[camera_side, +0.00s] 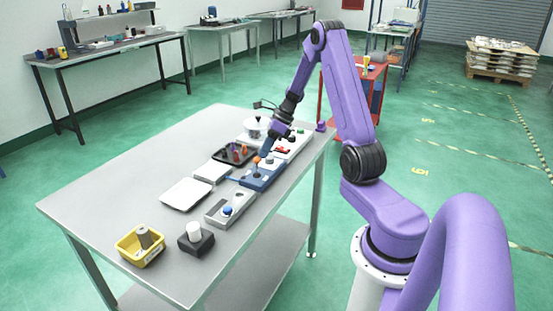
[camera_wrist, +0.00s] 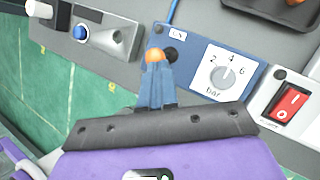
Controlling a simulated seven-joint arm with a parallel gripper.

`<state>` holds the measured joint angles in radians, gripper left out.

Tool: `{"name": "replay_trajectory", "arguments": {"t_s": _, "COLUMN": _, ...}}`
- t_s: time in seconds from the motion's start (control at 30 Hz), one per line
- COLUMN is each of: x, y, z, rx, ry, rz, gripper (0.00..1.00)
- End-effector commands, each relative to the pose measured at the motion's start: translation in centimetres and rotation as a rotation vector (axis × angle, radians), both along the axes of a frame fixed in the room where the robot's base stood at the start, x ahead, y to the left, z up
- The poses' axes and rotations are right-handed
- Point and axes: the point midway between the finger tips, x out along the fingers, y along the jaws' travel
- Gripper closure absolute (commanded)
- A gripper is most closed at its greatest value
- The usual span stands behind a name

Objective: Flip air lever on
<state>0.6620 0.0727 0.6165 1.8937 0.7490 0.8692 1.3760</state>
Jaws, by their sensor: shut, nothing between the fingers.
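The air lever is on a blue panel (camera_side: 262,176) with a small label and a dial (camera_wrist: 225,73) marked 2, 4, 6 and bar. A round orange knob (camera_wrist: 153,55), apparently the lever's end, shows at the tips of my gripper (camera_wrist: 155,68); it also shows in the side view (camera_side: 257,159). A dark round part (camera_wrist: 171,54) sits just right of it. My gripper's blue fingers are together, pointing down at the panel, with nothing between them. I cannot tell whether they touch the knob. The lever's shaft is largely hidden.
A white unit with a red rocker switch (camera_wrist: 292,103) is right of the panel. A grey unit with a blue button (camera_wrist: 80,32) is left. On the table (camera_side: 120,190) are a dark tray (camera_side: 234,155), a white plate (camera_side: 186,194) and a yellow bin (camera_side: 128,249).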

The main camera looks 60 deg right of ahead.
Motion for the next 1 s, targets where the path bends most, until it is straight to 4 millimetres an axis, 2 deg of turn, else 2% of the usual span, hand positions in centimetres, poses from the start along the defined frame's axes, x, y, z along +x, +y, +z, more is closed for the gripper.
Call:
{"name": "replay_trajectory", "arguments": {"t_s": 0.43, "x": 2.7, "y": 0.1, "z": 0.1, "rx": 0.000, "ry": 0.280, "rz": 0.003, "gripper": 1.00}}
{"name": "replay_trajectory", "arguments": {"t_s": 0.77, "x": 2.8, "y": 0.0, "z": 0.2, "rx": 0.002, "ry": 0.280, "rz": -0.002, "gripper": 1.00}}
{"name": "replay_trajectory", "arguments": {"t_s": 1.0, "x": 2.8, "y": 0.0, "z": 1.0, "rx": 0.002, "ry": 0.278, "rz": -0.002, "gripper": 1.00}}
